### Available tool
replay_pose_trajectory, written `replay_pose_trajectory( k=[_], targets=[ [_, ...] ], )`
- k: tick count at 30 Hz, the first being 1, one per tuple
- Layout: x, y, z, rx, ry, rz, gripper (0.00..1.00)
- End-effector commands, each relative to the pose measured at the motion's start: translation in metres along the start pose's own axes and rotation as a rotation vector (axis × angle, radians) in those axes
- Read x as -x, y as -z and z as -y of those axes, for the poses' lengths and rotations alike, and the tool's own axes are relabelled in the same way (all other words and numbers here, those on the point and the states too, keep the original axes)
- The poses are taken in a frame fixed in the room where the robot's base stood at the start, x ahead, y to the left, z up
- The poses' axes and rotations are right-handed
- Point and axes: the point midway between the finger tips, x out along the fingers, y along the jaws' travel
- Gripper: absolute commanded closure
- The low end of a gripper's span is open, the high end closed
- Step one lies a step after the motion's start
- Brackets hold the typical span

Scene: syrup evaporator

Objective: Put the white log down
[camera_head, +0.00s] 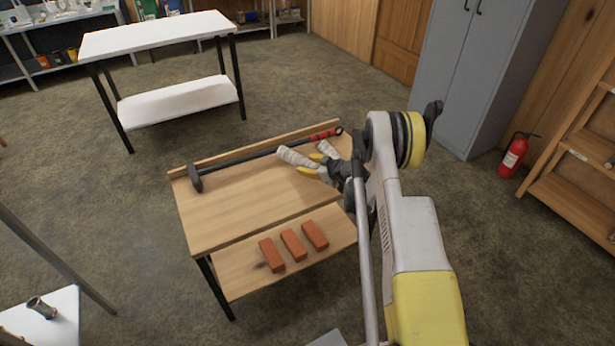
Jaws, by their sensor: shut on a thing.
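The white log (295,157) is a pale, mottled piece at the right part of the wooden workbench (235,200). My gripper (315,165), dark with yellow on its fingers, reaches in from the right and is shut on the log. The gripper and wrist hide part of the log. I cannot tell whether the log touches the bench top or is held just above it.
A long dark tool (245,159) with a red grip lies along the bench's back edge. Several orange bricks (293,245) lie on the lower front board. A white table (155,37) stands behind, a grey cabinet (480,70) and fire extinguisher (513,155) right. The bench's left-middle is clear.

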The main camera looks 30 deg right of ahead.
Motion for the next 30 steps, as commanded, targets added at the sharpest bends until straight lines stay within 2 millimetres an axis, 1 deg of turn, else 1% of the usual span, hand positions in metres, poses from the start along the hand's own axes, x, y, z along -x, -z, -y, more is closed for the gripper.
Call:
replay_pose_trajectory(
  k=[2,4,10,21,22,24,30],
  targets=[
    [-0.003,-0.002,0.001,0.000,-0.001,0.000,0.95],
    [-0.006,-0.008,0.003,0.000,-0.001,0.000,0.95],
    [-0.019,-0.034,0.010,0.000,-0.001,0.000,0.95],
    [-0.020,-0.036,0.010,0.000,-0.001,0.000,0.95],
    [-0.020,-0.037,0.011,0.000,-0.001,0.001,0.51],
    [-0.020,-0.036,0.011,0.000,-0.001,0.001,0.34],
    [-0.020,-0.036,0.011,0.000,-0.001,0.001,0.34]
  ],
)
